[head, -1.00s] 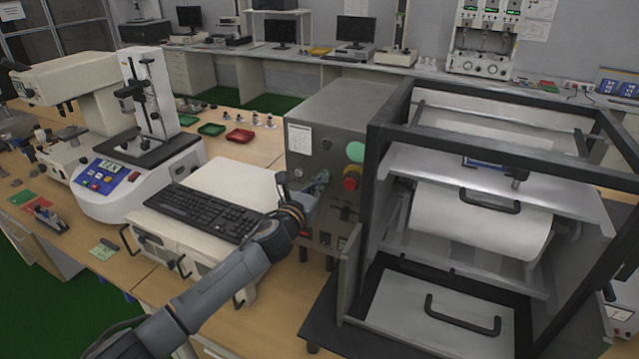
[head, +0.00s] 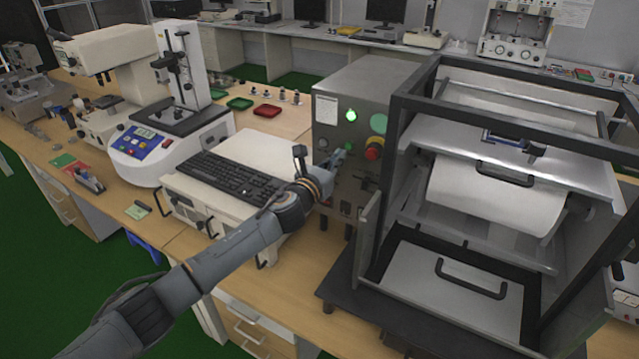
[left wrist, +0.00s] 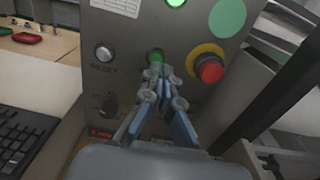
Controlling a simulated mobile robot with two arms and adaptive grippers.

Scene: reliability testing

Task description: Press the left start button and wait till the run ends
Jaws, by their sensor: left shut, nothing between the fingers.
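The grey control box (head: 365,85) stands beside the drum machine. Its green start button (left wrist: 155,55) shows in the left wrist view, just beyond the fingertips and partly hidden by them. My left gripper (left wrist: 166,74) is shut and empty, its tips at or very close to the button; I cannot tell whether they touch. It also shows in the head view (head: 337,160), against the box's front. A green lamp (head: 350,115) above is lit. The white drum (head: 490,195) sits inside a dark frame; I cannot tell whether it turns. My right gripper is out of view.
A red stop button on a yellow ring (left wrist: 209,68) is close right of the fingers. A RESET button (left wrist: 104,53) and a black knob (left wrist: 109,104) are left. The dark frame (head: 393,150) stands right.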

